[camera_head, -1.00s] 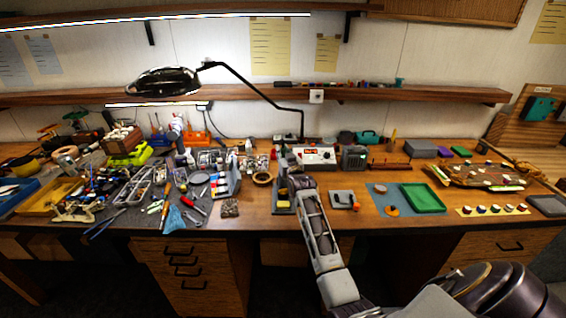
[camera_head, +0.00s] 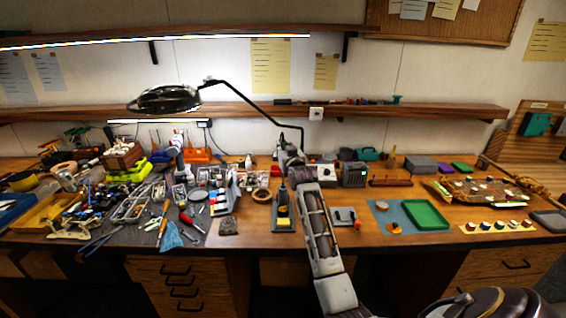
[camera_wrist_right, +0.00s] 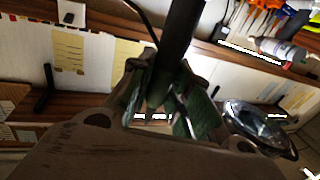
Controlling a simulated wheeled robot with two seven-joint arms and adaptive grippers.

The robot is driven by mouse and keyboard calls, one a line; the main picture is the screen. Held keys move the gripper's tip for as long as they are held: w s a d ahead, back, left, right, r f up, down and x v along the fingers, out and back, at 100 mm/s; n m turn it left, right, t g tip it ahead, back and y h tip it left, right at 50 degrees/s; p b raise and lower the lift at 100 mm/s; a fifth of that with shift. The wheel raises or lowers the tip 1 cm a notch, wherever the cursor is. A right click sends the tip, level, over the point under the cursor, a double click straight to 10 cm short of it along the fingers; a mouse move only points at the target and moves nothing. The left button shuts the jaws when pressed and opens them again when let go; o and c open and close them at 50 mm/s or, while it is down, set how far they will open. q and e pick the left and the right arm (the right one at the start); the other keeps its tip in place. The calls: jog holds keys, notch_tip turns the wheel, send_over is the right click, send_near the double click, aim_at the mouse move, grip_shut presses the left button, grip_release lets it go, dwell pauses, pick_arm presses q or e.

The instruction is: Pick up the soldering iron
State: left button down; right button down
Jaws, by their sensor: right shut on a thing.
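My right gripper (camera_head: 287,153) is above the back middle of the bench, behind the soldering stand, with its arm reaching in from the bottom. In the right wrist view its fingers (camera_wrist_right: 168,103) are closed around a dark rod, which appears to be the handle of the soldering iron (camera_wrist_right: 181,32). The rod runs up out of the top of that view. The iron's tip cannot be made out, and in the head view the iron is mostly hidden by the gripper. The soldering stand (camera_head: 283,222) with its yellow sponge is on the bench. My left gripper is not in view.
A lamp (camera_head: 165,99) on a thin arm reaches over the bench. A small grey device (camera_head: 354,174) is right of the gripper. A green tray (camera_head: 426,215) lies on a blue mat at right. Tools clutter the left side. A wooden shelf (camera_head: 440,112) runs behind.

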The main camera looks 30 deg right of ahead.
notch_tip(320, 180, up, 8)
jog(key=shift+r+b, duration=0.2)
jog(key=shift+b, duration=0.1)
jog(key=shift+f, duration=0.2)
dwell(0.5)
